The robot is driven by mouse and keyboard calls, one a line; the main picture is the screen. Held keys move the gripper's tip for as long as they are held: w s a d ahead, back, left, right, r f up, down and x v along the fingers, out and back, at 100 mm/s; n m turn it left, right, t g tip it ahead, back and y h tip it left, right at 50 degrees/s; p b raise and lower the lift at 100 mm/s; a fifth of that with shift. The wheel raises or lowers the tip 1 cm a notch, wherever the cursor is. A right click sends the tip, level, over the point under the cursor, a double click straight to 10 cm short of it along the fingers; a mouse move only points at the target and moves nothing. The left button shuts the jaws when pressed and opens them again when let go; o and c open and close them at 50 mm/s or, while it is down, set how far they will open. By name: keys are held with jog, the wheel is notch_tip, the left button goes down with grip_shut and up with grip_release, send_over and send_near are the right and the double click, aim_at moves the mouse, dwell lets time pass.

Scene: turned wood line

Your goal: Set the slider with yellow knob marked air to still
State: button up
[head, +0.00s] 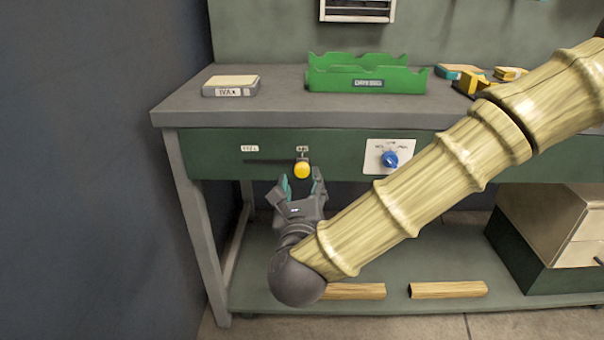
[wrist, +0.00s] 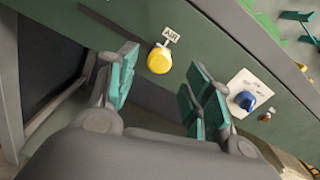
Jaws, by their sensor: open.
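The yellow knob (head: 302,170) of the slider sits on the green front panel of the workbench, under a small tag. In the wrist view the yellow knob (wrist: 159,60) shows with the tag (wrist: 171,34) reading AIR. A white label (head: 249,148) is on the panel left of the knob; its word is too small to read surely. A dark slot (head: 264,161) runs left from the knob. My gripper (head: 301,183) is open and empty, just below the knob with its fingers pointing up at it. In the wrist view the knob lies beyond and between the teal fingertips, apparently untouched.
A white plate with a blue dial (head: 390,159) is on the panel to the right. On the bench top (head: 280,104) are a labelled box (head: 230,86) and a green rack (head: 366,78). Wooden pieces (head: 447,289) lie on the lower shelf.

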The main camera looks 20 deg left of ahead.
aim_at(302, 172)
jog(key=b+x, duration=0.1)
jog(key=x, duration=0.5)
jog(key=shift+w, duration=0.2)
